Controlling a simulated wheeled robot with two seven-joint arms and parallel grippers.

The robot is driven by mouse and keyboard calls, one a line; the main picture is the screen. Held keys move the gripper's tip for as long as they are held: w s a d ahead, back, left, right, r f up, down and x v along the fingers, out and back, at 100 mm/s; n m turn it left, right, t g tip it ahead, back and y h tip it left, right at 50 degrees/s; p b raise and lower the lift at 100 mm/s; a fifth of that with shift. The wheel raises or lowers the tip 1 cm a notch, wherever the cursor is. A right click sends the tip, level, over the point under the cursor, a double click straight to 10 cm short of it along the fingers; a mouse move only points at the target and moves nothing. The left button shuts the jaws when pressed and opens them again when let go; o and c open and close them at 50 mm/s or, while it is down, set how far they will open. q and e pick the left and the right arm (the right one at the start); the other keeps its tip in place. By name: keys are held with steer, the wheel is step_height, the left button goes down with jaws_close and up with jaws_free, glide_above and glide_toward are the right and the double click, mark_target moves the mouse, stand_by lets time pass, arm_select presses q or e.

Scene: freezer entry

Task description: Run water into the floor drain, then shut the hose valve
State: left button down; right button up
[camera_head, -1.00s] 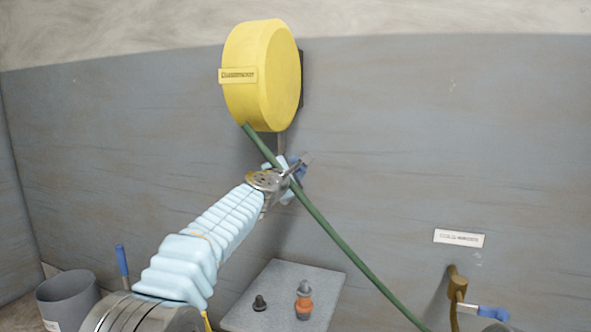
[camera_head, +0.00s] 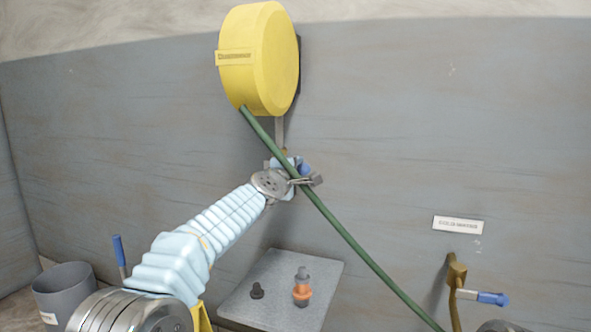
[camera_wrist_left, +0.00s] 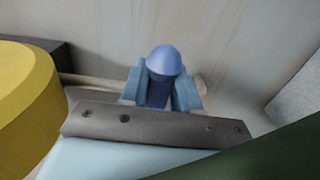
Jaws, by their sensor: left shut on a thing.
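A yellow hose reel (camera_head: 262,60) hangs on the grey wall, and a green hose (camera_head: 350,240) runs from it down to the right, out of the picture. A short grey pipe comes down below the reel to a blue valve handle (camera_head: 303,166). My left gripper (camera_head: 298,172) is shut on this handle, just behind the hose. In the left wrist view the rounded blue handle (camera_wrist_left: 165,62) shows between the two fingers. The hose's far end and the floor drain cannot be made out.
A brass tap (camera_head: 456,273) with a blue lever (camera_head: 492,298) is on the wall at lower right, under a white label (camera_head: 458,225). A grey bucket (camera_head: 65,292) stands at lower left.

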arm_select(q)
steer(key=shift+d+f, duration=0.15)
steer(key=shift+f, duration=0.05)
steer(key=c, duration=0.9)
jaws_free()
steer(key=shift+r, duration=0.1)
steer(key=shift+s, duration=0.1)
arm_select(e)
steer(key=shift+f, duration=0.1)
arm_select(q)
steer(key=shift+s+a, duration=0.2)
steer(key=shift+s, duration=0.05)
arm_select(e)
steer(key=f+b, duration=0.2)
steer(key=shift+w+d+f+b, duration=0.15)
steer(key=shift+d+f+b, duration=0.1)
steer(key=shift+d+b, duration=0.1)
steer(key=shift+d+f, duration=0.1)
steer(key=shift+d, duration=0.05)
arm_select(q)
steer(key=v, duration=1.3)
